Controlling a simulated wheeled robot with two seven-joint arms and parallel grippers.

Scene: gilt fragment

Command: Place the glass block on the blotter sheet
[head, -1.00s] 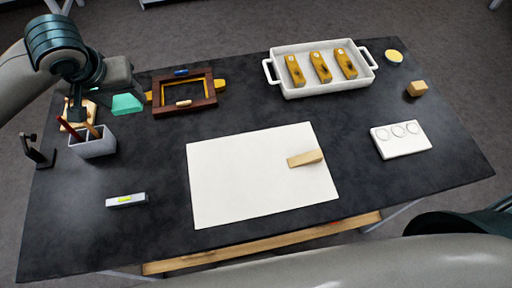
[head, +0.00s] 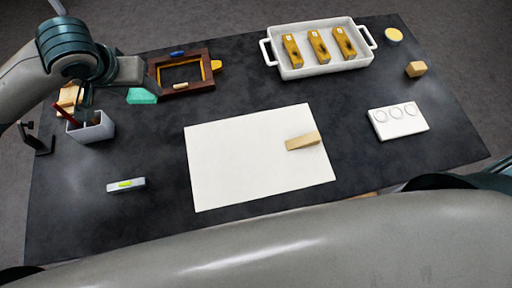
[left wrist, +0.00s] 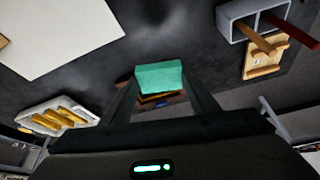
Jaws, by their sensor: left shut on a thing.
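The teal glass block (head: 142,96) is at the upper left in the head view, in front of the dark wooden frame. My left gripper (left wrist: 160,85) is shut on it; the left wrist view shows the block (left wrist: 160,77) between the two fingers. In the head view the fingers are mostly hidden by the hand and block. The white blotter sheet (head: 235,165) lies flat in the middle of the table, to the right of the block and nearer me. It also shows in the left wrist view (left wrist: 60,30). My right gripper is out of view.
A wooden wedge (head: 303,141) lies on the sheet's right part. A grey pencil holder (head: 92,129), a level (head: 126,185), the wooden frame (head: 205,83), a white tray (head: 322,69) with yellow pieces and a white palette (head: 399,122) stand around it. The sheet's left part is clear.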

